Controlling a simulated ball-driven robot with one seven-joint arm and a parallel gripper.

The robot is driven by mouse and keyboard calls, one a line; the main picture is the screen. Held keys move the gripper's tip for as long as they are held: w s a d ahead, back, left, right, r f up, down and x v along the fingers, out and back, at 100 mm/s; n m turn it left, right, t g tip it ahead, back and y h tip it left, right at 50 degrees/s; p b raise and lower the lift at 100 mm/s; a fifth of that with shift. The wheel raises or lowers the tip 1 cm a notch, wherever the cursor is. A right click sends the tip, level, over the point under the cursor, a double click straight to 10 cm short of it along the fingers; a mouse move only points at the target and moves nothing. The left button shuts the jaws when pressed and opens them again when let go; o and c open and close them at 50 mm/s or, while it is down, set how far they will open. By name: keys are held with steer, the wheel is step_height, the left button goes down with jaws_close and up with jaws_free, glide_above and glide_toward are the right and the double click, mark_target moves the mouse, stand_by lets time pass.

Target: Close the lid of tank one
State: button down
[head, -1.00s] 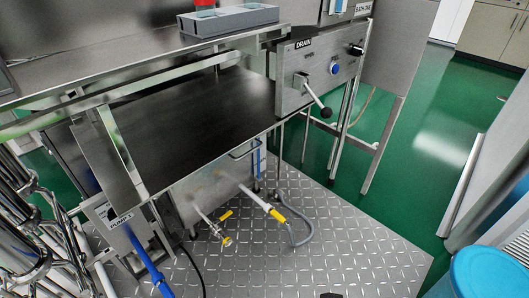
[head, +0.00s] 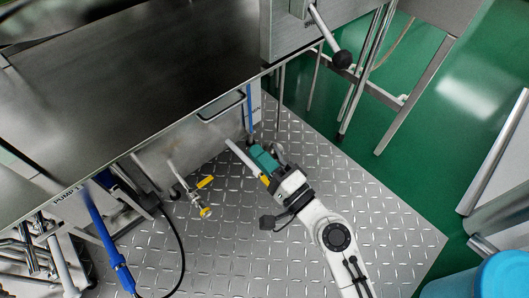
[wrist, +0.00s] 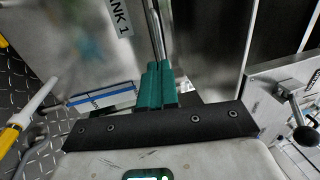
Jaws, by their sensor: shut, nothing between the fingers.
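Tank one is the steel tank (head: 190,150) under the dark flat steel top; its TANK 1 label (wrist: 118,15) shows in the wrist view. A bar handle (head: 222,108) sticks out near its upper front edge. I cannot tell which panel is the lid or how it stands. My gripper (head: 262,157), with teal fingers, is shut and empty, low in front of the tank and below the handle. In the wrist view the shut fingers (wrist: 157,82) point at a shiny steel bar (wrist: 158,32); whether they touch it is unclear.
A ball-ended lever (head: 342,60) hangs from the panel at upper right. A blue bin (head: 500,275) stands at lower right. The diamond-plate floor (head: 390,220) is partly clear.

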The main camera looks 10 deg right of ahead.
steer(key=x, duration=1)
steer(key=shift+w+a, duration=0.15)
steer(key=shift+a, duration=0.05)
